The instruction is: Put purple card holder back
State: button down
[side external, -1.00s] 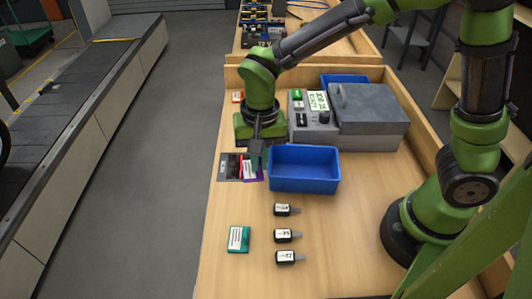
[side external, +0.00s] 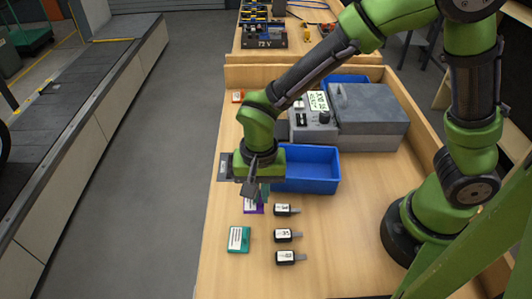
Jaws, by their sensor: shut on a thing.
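The purple card holder (side external: 252,206) is at my gripper (side external: 262,193), just below and partly hidden by it. My gripper is shut on it. I cannot tell whether the holder touches the table. A dark flat mat or holder (side external: 224,167) lies behind and to the left, mostly covered by my gripper. A teal card holder (side external: 238,239) with a white label lies flat on the table in front of my gripper.
A blue bin (side external: 312,184) stands right beside my gripper. Three black tags (side external: 284,210) with white labels lie in a column to the right. A grey box (side external: 370,110) and control unit (side external: 315,130) stand behind. The front of the table (side external: 235,280) is clear.

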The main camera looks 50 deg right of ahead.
aim_at(240, 210)
jog(key=w, duration=0.1)
jog(key=w+a, duration=0.2)
jog(key=w, duration=0.1)
jog(key=shift+a+f, duration=0.2)
jog(key=shift+a, duration=0.05)
jog(key=shift+w+a+f, duration=0.1)
jog(key=shift+f, duration=1.65)
jog(key=shift+f, duration=0.2)
jog(key=c, duration=1.2)
grip_release()
jog(key=shift+c, duration=0.2)
jog(key=shift+r, duration=0.15)
